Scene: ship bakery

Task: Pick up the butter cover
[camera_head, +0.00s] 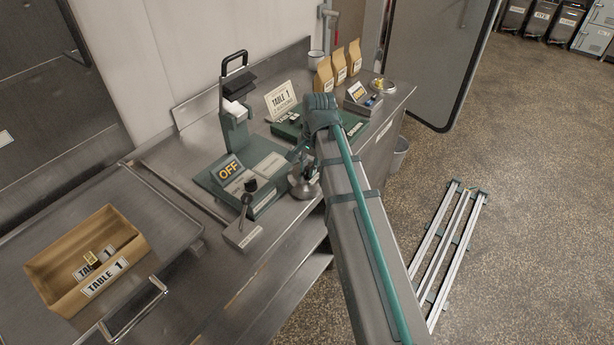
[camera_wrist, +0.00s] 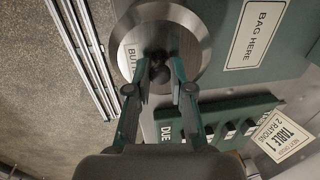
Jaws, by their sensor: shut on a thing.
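The butter cover (camera_wrist: 131,36) is a round, shiny metal lid with a dark knob in its middle. It fills the upper middle of the wrist view, and a white label there reads "BUTT", the rest hidden behind a finger. My gripper (camera_wrist: 160,76) is shut on the knob, one finger on each side. In the head view the cover (camera_head: 304,190) shows below my gripper (camera_head: 303,170), at the front edge of the steel counter. Whether it rests on something or hangs clear, I cannot tell.
A green board with an "OFF" sign (camera_head: 230,168) stands left of the cover. A lever box (camera_head: 241,236) is nearer. Behind are a "TABLE 1" card (camera_head: 281,100) and several paper bags (camera_head: 339,67). A wooden "TABLE 1" box (camera_head: 60,285) is at lower left.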

